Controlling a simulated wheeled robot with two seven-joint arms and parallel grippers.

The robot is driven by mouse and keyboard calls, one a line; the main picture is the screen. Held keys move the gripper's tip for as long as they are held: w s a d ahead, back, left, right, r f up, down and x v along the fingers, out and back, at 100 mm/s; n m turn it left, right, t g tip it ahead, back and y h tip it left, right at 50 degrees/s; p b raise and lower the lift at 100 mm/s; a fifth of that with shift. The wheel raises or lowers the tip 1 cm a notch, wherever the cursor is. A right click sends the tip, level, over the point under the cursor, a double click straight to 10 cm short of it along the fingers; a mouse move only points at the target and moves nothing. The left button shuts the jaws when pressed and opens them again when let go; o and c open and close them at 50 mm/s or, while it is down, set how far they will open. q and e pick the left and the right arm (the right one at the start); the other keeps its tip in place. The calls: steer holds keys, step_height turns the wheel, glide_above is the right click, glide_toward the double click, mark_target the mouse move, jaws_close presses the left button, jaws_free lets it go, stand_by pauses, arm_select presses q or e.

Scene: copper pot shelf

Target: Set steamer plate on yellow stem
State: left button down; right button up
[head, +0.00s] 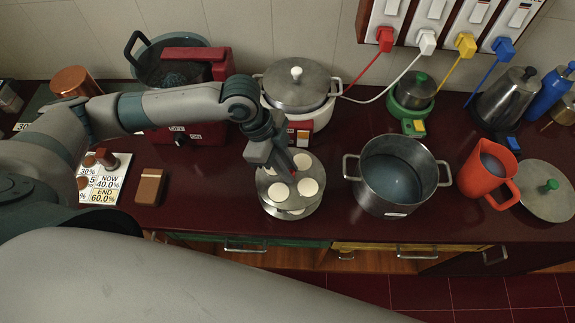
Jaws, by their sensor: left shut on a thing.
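The steamer plate (291,179) is a round metal disc with several white cakes on it, near the middle of the counter. A second metal plate shows just beneath it, with white cakes partly visible between the two. My left gripper (285,163) reaches down over the upper plate's back left part and is shut on the steamer plate. The fingertips are small and partly hidden by the gripper body. I cannot make out a yellow stem; the plates and gripper cover the middle of the stack. I cannot tell whether the plates touch. My right gripper is not in view.
An open steel pot (392,180) with liquid stands right of the plates. Beyond it are an orange jug (484,174) and a steel lid (547,191). A lidded white cooker (297,92) stands behind. A brown box (150,187) lies left; the counter between it and the plates is clear.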

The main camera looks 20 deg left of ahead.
arm_select(q)
steer(key=shift+f+b, duration=0.3)
steer(key=shift+f, duration=0.6)
stand_by(0.5)
steer(key=shift+p, duration=0.4)
stand_by(0.6)
steer(key=shift+f, duration=0.9)
stand_by(1.3)
steer(key=c, duration=1.6)
jaws_free()
steer(key=shift+a+r+b, duration=0.2)
steer(key=shift+r+b, duration=0.15)
steer(key=shift+r, duration=0.1)
steer(key=shift+b+v, duration=2.15)
steer(key=shift+v, duration=6.1)
